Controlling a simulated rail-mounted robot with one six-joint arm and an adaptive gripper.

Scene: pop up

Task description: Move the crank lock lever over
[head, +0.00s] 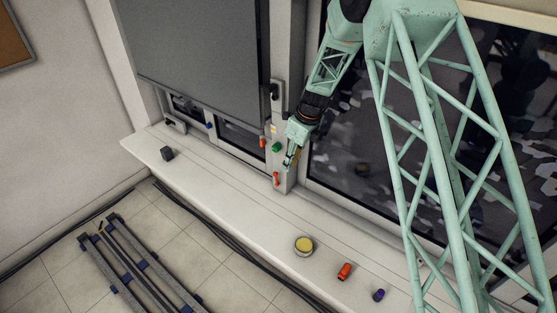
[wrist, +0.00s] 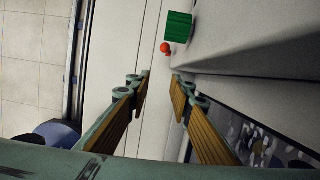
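My gripper (head: 288,162) is in front of the post between the two windows. In the wrist view my gripper (wrist: 161,77) is open and its fingers are empty. Just beyond the fingertips is a small orange-red round knob (wrist: 165,48), apart from them, beside a green block (wrist: 178,27). In the head view the post carries an orange-red piece (head: 263,142), a green piece (head: 276,147) and a lower orange-red lever-like piece (head: 277,180). I cannot tell for sure which of these is the crank lock lever.
A black handle (head: 274,91) is higher on the post. On the white sill (head: 225,187) are a dark cube (head: 167,153), a yellow-topped round button (head: 304,244), a red cylinder (head: 344,271) and a purple piece (head: 378,295). A grey blind (head: 195,50) covers the left window.

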